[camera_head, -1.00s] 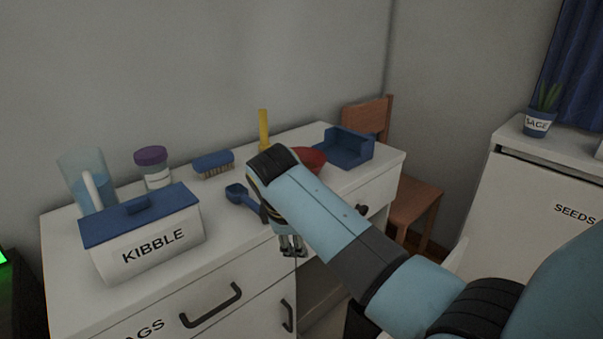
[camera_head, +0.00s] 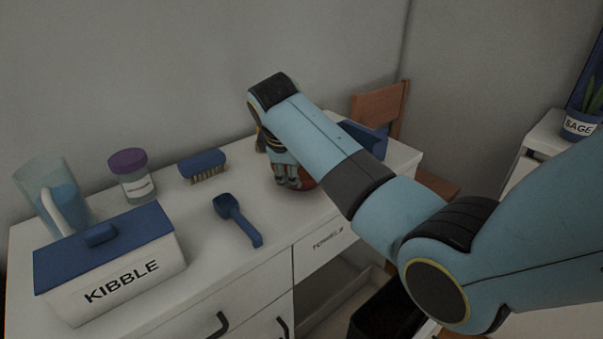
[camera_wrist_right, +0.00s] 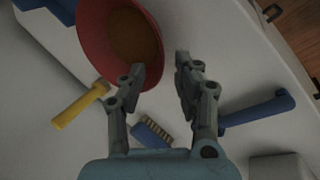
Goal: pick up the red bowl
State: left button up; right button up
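The red bowl (camera_head: 308,181) is on the white cabinet top, mostly hidden behind my right arm and gripper in the head view. The right wrist view shows more of the bowl (camera_wrist_right: 90,40), with a brown inside. My right gripper (camera_head: 288,184) is at the bowl. In the right wrist view the gripper (camera_wrist_right: 160,65) is open, with one fingertip over the bowl's inside and the other outside its rim. Whether either finger touches the bowl I cannot tell. My left gripper is not in view.
A blue scoop (camera_head: 236,219), a brush (camera_head: 203,164), a purple-lidded jar (camera_head: 131,176), a pitcher (camera_head: 55,195) and the KIBBLE box (camera_head: 115,265) stand left of the bowl. A blue tray (camera_head: 371,137) is behind my arm.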

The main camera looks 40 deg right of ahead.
aim_at(308, 182)
jog(key=shift+w+d+f, duration=0.15)
jog(key=shift+d+f, duration=0.05)
jog(key=shift+f, duration=0.15)
jog(key=x, duration=0.4)
jog(key=shift+d+f+b, duration=0.2)
jog(key=shift+f+b, duration=0.1)
jog(key=shift+b, duration=0.05)
jog(key=shift+d+f, duration=0.1)
jog(key=shift+f, duration=0.1)
jog(key=shift+c, duration=0.5)
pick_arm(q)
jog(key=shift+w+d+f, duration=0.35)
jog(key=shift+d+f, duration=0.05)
pick_arm(e)
grip_shut()
